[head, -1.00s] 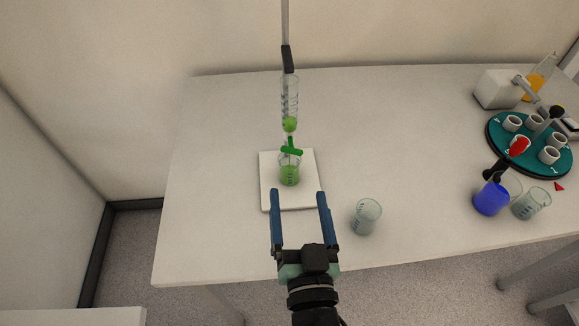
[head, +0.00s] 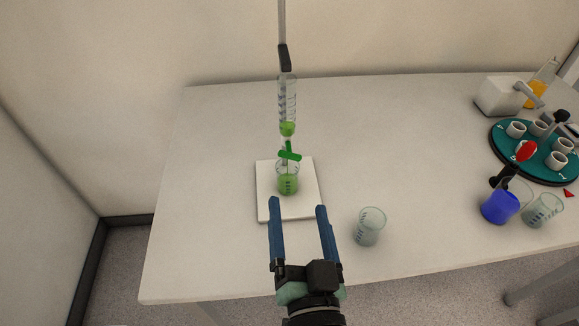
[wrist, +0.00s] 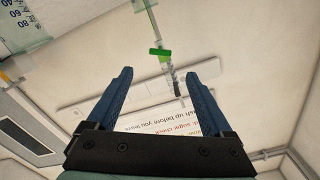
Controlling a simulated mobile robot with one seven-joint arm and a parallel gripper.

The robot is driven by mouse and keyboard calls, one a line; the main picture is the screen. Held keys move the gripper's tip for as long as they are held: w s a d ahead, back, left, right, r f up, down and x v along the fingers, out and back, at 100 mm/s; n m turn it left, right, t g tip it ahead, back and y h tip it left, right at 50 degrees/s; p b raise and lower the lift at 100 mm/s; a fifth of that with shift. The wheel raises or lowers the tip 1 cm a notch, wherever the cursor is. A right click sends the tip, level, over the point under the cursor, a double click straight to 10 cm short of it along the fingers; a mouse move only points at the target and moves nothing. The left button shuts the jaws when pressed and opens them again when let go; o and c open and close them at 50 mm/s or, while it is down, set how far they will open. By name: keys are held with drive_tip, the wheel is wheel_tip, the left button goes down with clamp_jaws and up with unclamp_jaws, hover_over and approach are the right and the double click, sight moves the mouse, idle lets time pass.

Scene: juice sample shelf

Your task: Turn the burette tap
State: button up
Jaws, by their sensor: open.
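The burette (head: 287,95) is a clear upright tube with green liquid low in it.
An empty beaker (head: 369,227) stands right of my gripper. Further right are a blue-liquid beaker (head: 498,207), another clear beaker (head: 543,210) and a teal turntable (head: 507,152) with white cups. The table (head: 400,140) is clear between the burette and these.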

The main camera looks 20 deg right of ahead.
sight(290, 158)
drive_tip(key=p+x, duration=0.2)
drive_tip(key=x, duration=1)
drive_tip(key=shift+w+d, duration=0.1)
drive_tip(key=shift+w, duration=0.3)
clamp_jaws()
drive_tip(key=n+b, duration=0.1)
drive_tip(key=n, duration=0.2)
drive_tip(key=shift+f, duration=0.15)
drive_tip(key=shift+n+b, duration=0.5)
drive_tip(key=shift+n, duration=0.7)
unclamp_jaws()
drive_tip(key=shift+s, duration=0.1)
